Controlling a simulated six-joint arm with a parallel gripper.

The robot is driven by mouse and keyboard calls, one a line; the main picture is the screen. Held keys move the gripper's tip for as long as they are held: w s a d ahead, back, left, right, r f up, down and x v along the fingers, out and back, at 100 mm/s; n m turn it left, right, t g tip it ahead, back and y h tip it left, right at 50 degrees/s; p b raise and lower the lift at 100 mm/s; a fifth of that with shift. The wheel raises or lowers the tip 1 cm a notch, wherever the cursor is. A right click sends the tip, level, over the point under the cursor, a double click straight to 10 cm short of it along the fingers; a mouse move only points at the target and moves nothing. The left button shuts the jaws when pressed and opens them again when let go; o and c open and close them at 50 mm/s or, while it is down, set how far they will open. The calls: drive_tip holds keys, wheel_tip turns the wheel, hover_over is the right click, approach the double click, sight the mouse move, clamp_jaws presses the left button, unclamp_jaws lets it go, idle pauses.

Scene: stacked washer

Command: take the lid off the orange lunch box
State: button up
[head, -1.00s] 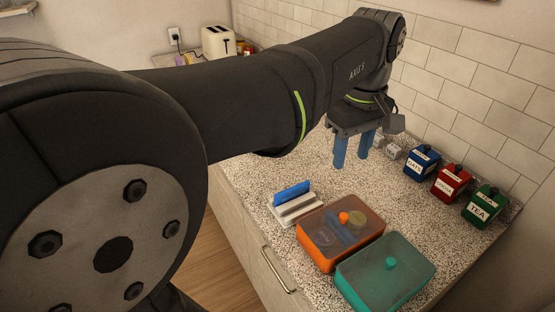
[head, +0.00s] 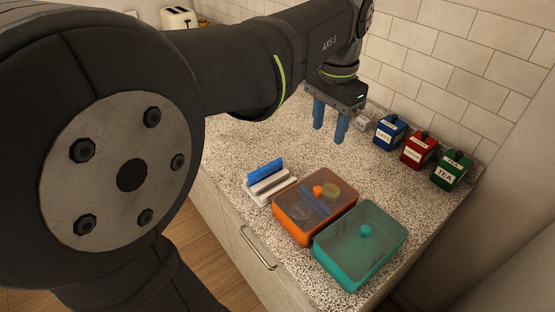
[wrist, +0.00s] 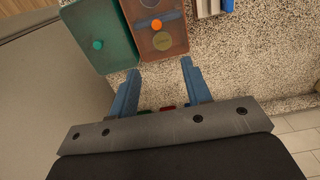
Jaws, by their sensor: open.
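The orange lunch box (head: 290,226) sits on the speckled counter with its see-through lid (head: 335,184) on. The lid has an orange knob (head: 319,191); blurred shapes show through it. In the wrist view the lunch box (wrist: 172,42) lies at the top, beyond my fingertips, with its knob (wrist: 156,24) in sight. My gripper (head: 329,136) is open and empty, its blue fingers pointing down above the counter, behind the lunch box and apart from it. In the wrist view my gripper (wrist: 160,66) shows two spread fingers with nothing between them.
A teal lidded box (head: 345,262) stands right beside the orange one. A white rack with a blue panel (head: 266,171) stands to its left. Blue (head: 388,133), red (head: 418,150) and green (head: 451,171) canisters line the tiled wall. The counter left of my gripper is clear.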

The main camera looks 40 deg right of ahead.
hover_over(318, 189)
drive_tip(key=f, duration=0.7)
drive_tip(key=d+f, duration=0.1)
drive_tip(key=f, duration=0.3)
drive_tip(key=shift+w+f, duration=0.25)
drive_tip(key=shift+f, duration=0.05)
drive_tip(key=shift+s+a+f, duration=0.1)
drive_tip(key=shift+a+f, duration=0.05)
drive_tip(key=shift+f, duration=0.75)
drive_tip(key=shift+s+a+f, duration=0.1)
drive_tip(key=shift+a+f, duration=0.1)
drive_tip(key=shift+f, duration=0.7)
drive_tip(key=shift+a+f, duration=0.15)
drive_tip(key=shift+f, duration=0.75)
clamp_jaws()
